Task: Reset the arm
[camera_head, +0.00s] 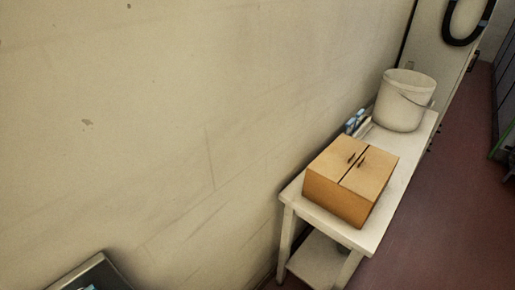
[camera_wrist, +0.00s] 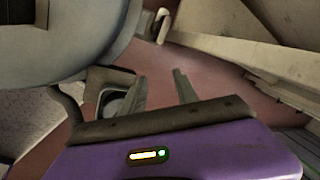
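My gripper (camera_wrist: 157,82) shows only in the wrist view. Its purple body with a small lit panel fills the bottom of that view. Its two grey fingers stand apart with reddish floor visible between them, so it is open and empty. The arm and gripper do not show in the head view.
A white table (camera_head: 292,196) stands along the beige wall (camera_head: 150,120). It holds an orange-brown box (camera_head: 338,200) with two small dark handles, a white bucket (camera_head: 398,104) and small blue-and-white items (camera_head: 355,121). Reddish floor (camera_head: 445,220) is clear at right.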

